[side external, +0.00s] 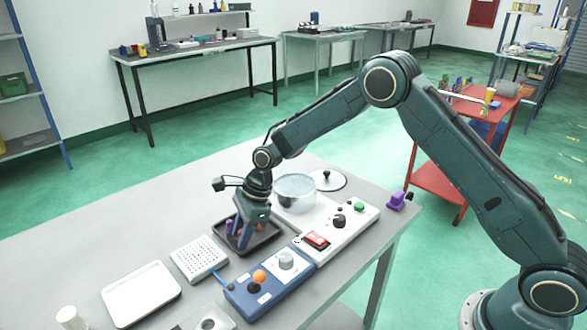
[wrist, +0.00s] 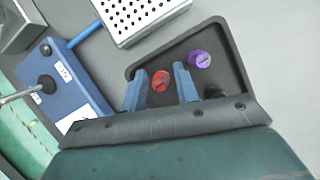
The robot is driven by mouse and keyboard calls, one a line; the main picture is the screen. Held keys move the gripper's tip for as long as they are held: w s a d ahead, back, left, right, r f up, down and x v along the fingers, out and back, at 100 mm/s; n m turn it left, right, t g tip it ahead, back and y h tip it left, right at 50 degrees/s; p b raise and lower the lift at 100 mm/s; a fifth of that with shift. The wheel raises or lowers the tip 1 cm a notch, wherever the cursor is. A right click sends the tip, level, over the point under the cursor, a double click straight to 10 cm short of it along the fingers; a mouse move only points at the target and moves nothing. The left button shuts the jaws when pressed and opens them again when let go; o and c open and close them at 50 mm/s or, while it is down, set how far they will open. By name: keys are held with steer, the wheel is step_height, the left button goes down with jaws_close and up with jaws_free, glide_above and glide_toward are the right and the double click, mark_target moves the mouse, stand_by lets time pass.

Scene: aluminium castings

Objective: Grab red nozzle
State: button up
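The red nozzle (wrist: 160,81) stands in the dark tray (wrist: 238,70) in the wrist view, between the two blue fingers of my gripper (wrist: 160,88). A narrow gap shows on each side of it, so the fingers are open around it. How deep the fingertips reach beside it I cannot tell. In the side external view my gripper (side external: 243,232) points down into the tray (side external: 272,240), and the red nozzle is hidden behind it. A purple nozzle (wrist: 199,59) stands in the tray just right of the right finger.
A perforated grey block (side external: 199,259) and a blue control box (side external: 270,285) stand near the tray. A white panel with a red switch (side external: 317,240) and a glass bowl (side external: 295,192) are beyond it.

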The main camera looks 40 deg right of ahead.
jaws_close()
steer(key=shift+r, duration=0.15)
step_height(320, 180, up, 20)
stand_by(0.8)
stand_by(0.4)
